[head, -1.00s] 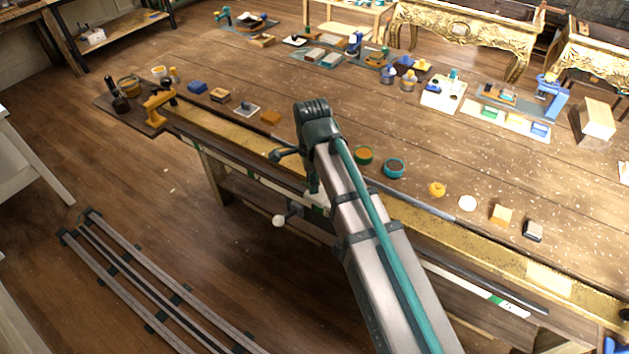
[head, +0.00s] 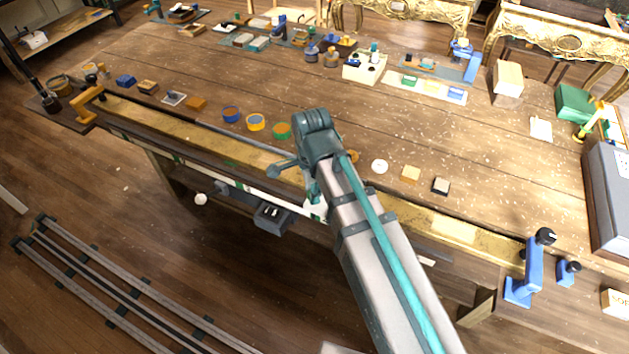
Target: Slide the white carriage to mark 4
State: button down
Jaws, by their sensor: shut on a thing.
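The white carriage (head: 317,210) shows as a small pale patch at the table's front edge, just below my gripper (head: 313,193). My gripper is shut on it, seen from behind and above. Its fingertips and most of the carriage are hidden or too small to make out. A white strip with green marks (head: 232,178) runs along the table's front side, left of the carriage. I cannot read the mark numbers. My arm hides the part of the strip right of the carriage.
A dark grey box (head: 272,218) and a white knob (head: 200,199) sit below the strip, to the left. Small pots and blocks line the wooden tabletop (head: 440,140) behind my gripper. A blue clamp (head: 524,275) stands at the right front edge. Floor rails (head: 115,290) lie at lower left.

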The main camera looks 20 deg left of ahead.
jog(key=shift+d, duration=0.2)
jog(key=c, duration=0.9)
grip_release()
jog(key=shift+o, duration=0.2)
jog(key=shift+r, duration=0.15)
notch_tip(320, 180, up, 12)
